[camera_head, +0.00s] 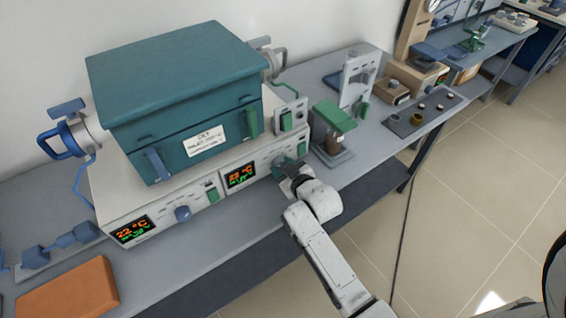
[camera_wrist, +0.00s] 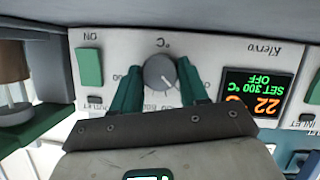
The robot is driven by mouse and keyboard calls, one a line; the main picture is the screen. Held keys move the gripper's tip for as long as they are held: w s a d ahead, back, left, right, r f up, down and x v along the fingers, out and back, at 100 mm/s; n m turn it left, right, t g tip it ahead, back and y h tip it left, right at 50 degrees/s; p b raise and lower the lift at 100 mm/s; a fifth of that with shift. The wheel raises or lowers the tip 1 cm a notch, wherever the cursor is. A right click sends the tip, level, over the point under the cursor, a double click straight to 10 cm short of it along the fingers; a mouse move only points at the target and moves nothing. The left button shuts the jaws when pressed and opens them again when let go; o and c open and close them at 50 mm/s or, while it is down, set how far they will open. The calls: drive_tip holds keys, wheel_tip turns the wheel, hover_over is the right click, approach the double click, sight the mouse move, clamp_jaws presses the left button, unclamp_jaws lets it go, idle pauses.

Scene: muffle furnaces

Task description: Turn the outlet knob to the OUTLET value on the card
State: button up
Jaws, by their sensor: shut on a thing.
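The outlet knob (camera_wrist: 158,72) is a small grey round dial with a light pointer line, on a white panel with a printed scale around it. My gripper (camera_wrist: 160,78) has its two dark green fingers on either side of the knob, shut on it. In the head view my gripper (camera_head: 287,165) hides the knob at the right part of the furnace front. A white card (camera_head: 207,141) is on the front of the teal furnace box (camera_head: 180,90); its small text is not readable here. The outlet display (camera_wrist: 251,92) reads, upside down, 22, SET 300 °C, OFF.
A second, blue knob (camera_head: 182,213) and the left display (camera_head: 134,229) are on the same front panel. A green switch (camera_wrist: 89,68) is beside the outlet knob. A green-topped stand (camera_head: 332,130) is close right of my gripper. An orange block (camera_head: 70,292) lies front left.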

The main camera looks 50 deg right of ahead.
idle(0.5)
drive_tip(key=o, duration=1.1)
drive_tip(key=shift+c, duration=0.2)
drive_tip(key=v, duration=1)
drive_tip(key=shift+s+r, duration=0.1)
drive_tip(key=shift+s, duration=0.3)
drive_tip(key=shift+a, duration=0.15)
